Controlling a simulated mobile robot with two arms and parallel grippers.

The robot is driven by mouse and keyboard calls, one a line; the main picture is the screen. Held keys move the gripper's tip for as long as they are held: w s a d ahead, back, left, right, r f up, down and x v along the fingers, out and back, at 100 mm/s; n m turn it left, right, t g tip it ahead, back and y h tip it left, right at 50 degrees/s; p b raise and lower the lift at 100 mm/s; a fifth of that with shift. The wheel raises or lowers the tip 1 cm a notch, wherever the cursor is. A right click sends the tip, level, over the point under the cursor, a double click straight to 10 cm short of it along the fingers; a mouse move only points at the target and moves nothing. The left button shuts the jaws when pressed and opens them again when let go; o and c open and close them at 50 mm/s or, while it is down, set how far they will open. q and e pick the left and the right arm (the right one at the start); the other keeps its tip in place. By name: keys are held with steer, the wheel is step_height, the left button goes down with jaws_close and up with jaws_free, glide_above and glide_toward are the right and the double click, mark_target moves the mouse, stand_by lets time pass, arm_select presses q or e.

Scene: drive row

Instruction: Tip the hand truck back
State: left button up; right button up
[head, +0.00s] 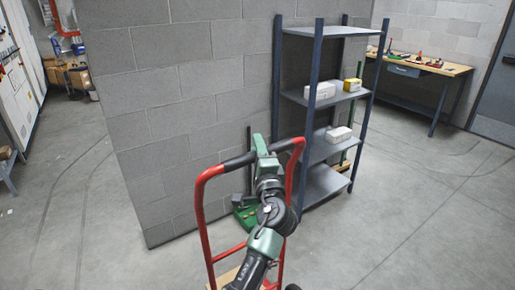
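The hand truck (203,215) has a red tubular frame with black grips on its top bar. It stands upright or nearly so in front of me, close to the grey block wall. A pale wooden surface shows low between the truck's rails. The truck's lower part is cut off by the picture's bottom edge. My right gripper is not in view.
A grey shelf rack (318,85) with white boxes and a yellow box stands behind, to the right. A green-based item (244,216) stands by the wall (150,110). A workbench (425,68) is at far right.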

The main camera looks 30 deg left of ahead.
arm_select(q)
jaws_close()
steer(key=shift+f, duration=0.15)
stand_by(1.0)
